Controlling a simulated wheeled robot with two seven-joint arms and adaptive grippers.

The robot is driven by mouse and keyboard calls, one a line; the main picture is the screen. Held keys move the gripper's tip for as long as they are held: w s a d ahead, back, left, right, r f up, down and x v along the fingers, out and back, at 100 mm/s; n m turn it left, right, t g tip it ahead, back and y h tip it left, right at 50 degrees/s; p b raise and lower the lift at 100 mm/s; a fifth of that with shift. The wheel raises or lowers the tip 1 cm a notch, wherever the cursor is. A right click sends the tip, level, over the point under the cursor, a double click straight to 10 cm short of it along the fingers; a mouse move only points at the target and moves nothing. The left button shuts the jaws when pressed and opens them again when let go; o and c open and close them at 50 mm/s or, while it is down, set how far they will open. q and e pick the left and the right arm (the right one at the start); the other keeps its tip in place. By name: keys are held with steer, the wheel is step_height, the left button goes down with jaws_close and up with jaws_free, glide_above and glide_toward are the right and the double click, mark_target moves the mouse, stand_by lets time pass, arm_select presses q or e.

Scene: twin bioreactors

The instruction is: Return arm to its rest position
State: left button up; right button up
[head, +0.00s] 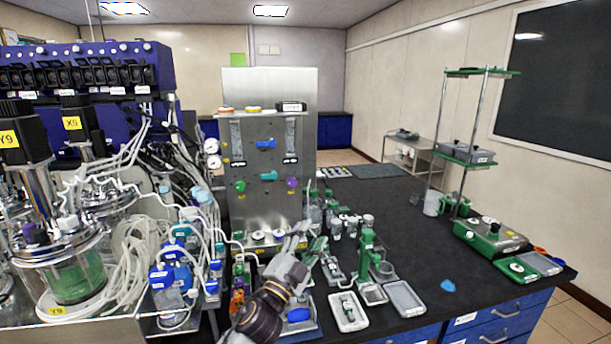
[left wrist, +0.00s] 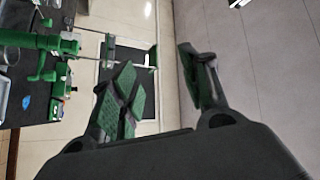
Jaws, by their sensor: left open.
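My left arm rises from the bottom of the head view, and its gripper (head: 312,246) is over the near edge of the black bench, beside small green and grey stands. In the left wrist view the left gripper (left wrist: 158,95) has its two green-padded fingers spread apart, with nothing between them. The fingers point toward the wall and the dark board. My right gripper is not in view.
Two bioreactor vessels with tubing (head: 75,275) stand at left, under a blue controller (head: 85,65). A steel panel with gauges (head: 265,165) stands behind the gripper. Grey trays (head: 405,298) and a green stand (head: 368,260) are close at right. Bare bench (head: 440,250) lies further right.

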arm_select(q)
steer(key=s+a+f+n+g+y, duration=0.35)
steer(key=a+f+n+y, duration=0.2)
steer(key=a+f, duration=0.35)
steer(key=s+a+f+n+g+y, duration=0.3)
steer(key=s+a+f+n+y, duration=0.15)
steer(key=a+f+n, duration=0.5)
steer(key=s+a+f+g, duration=0.2)
steer(key=s+f+g, duration=0.35)
steer(key=s, duration=0.55)
steer(key=s+a+f+g, duration=0.35)
steer(key=s+f, duration=0.35)
steer(key=s, duration=0.4)
steer(key=s+f+g, duration=0.2)
steer(key=s+f, duration=0.1)
steer(key=f, duration=3.2)
steer(key=s+a+f, duration=0.2)
steer(key=s+f, duration=0.7)
steer(key=s, duration=0.2)
steer(key=s+a+f, duration=0.2)
steer(key=s+f, duration=0.7)
steer(key=s, duration=0.2)
steer(key=shift+f+m+g+y, duration=0.2)
steer(key=shift+m+g+y, duration=0.1)
steer(key=shift+g, duration=0.05)
